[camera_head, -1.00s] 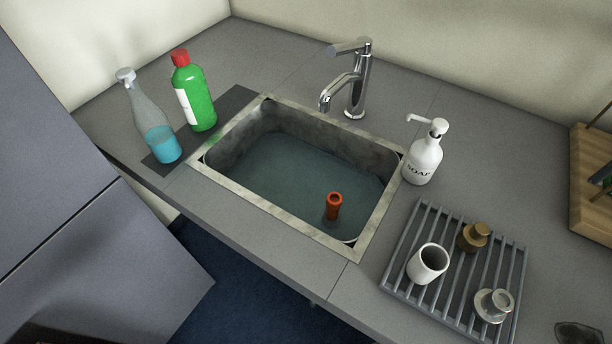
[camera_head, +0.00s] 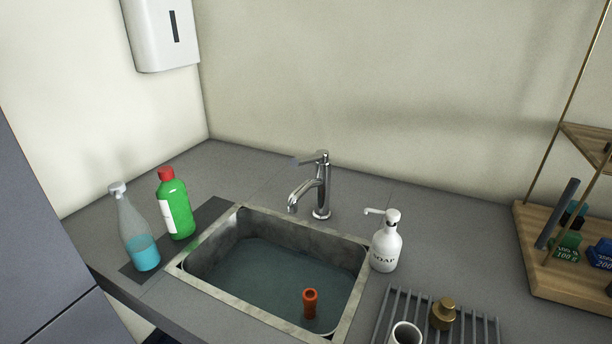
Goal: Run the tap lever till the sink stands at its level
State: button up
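The chrome tap (camera_head: 321,190) stands behind the sink, its spout reaching over the basin toward the left front. Its lever (camera_head: 311,159) sits on top and points left. No stream of water shows under the spout. The sink (camera_head: 205,285) is a square metal basin with a worn rim, holding dark bluish water (camera_head: 262,275) below the rim. An orange-red tube (camera_head: 310,302) stands upright in the water near the right front corner, its top above the surface. My gripper is not in view.
A spray bottle (camera_head: 137,236) and a green bottle (camera_head: 176,207) stand left of the sink. A white soap pump (camera_head: 386,245) stands at its right. A rack (camera_head: 470,325) holds a white cup (camera_head: 405,334) and a brass weight (camera_head: 443,314). A wooden stand (camera_head: 560,275) is far right.

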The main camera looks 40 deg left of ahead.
aim_at(320, 156)
jog(key=k+l+u, duration=0.1)
jog(key=u, duration=1.15)
